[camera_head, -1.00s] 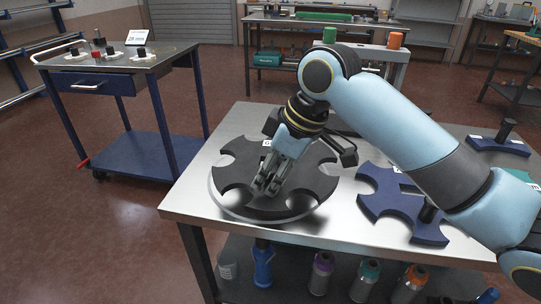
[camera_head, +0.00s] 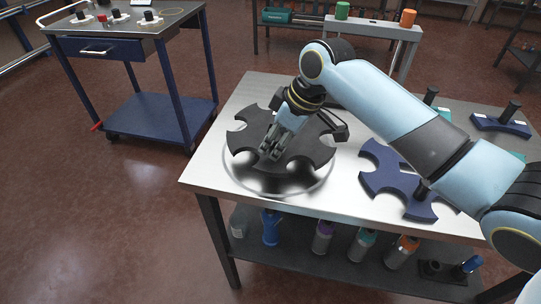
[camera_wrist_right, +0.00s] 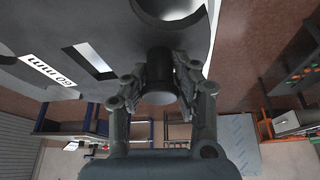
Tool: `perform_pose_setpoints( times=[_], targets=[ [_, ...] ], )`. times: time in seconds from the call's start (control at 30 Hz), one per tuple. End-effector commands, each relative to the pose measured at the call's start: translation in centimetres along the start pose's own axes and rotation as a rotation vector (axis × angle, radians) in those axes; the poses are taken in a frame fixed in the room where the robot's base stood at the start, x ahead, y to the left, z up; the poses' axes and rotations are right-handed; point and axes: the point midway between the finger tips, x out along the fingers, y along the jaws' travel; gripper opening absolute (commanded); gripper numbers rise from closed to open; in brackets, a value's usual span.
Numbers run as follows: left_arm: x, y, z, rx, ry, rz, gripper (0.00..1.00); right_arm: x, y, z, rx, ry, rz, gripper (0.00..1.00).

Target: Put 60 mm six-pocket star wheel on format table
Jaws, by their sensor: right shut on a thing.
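The dark grey star wheel (camera_head: 310,152) hangs a little above the steel-topped table (camera_head: 222,150), near its left end, roughly level. Its 60 mm label (camera_wrist_right: 47,70) shows in the right wrist view. My right gripper (camera_head: 271,148) is shut on the round black post at the wheel's middle; the wrist view shows both fingers (camera_wrist_right: 160,85) around this post. A round ring outline (camera_head: 328,186) lies on the steel top beneath the wheel, partly covered by it. I cannot tell which table is the format table. My left gripper is not in view.
A blue star-shaped part (camera_head: 384,172) lies right of the wheel, partly behind my arm. Another blue part with a post (camera_head: 500,122) is at the far right. Bottles stand on the lower shelf (camera_head: 340,243). A blue trolley (camera_head: 110,47) with knobs on top stands at left across open floor.

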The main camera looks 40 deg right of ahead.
Motion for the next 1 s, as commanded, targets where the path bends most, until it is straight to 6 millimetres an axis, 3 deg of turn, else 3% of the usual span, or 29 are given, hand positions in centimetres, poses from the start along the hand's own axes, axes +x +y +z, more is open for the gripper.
perform_pose_setpoints(
  times=[0.17,0.43,0.83,0.87,1.0],
  targets=[
    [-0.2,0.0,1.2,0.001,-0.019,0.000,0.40,1.0,-0.8,-0.6,-0.002,0.003,0.002,0.00],
    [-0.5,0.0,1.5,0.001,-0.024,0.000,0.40,4.2,-0.8,0.8,-0.001,0.000,0.002,0.00],
    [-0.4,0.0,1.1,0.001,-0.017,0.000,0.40,4.8,-0.8,1.0,-0.003,0.002,0.003,0.00],
    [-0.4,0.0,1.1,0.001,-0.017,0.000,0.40,4.8,-0.8,1.1,-0.002,-0.001,0.001,0.31],
    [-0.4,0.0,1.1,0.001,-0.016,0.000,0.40,4.8,-0.9,1.1,-0.002,-0.001,0.001,0.49]
  ],
)
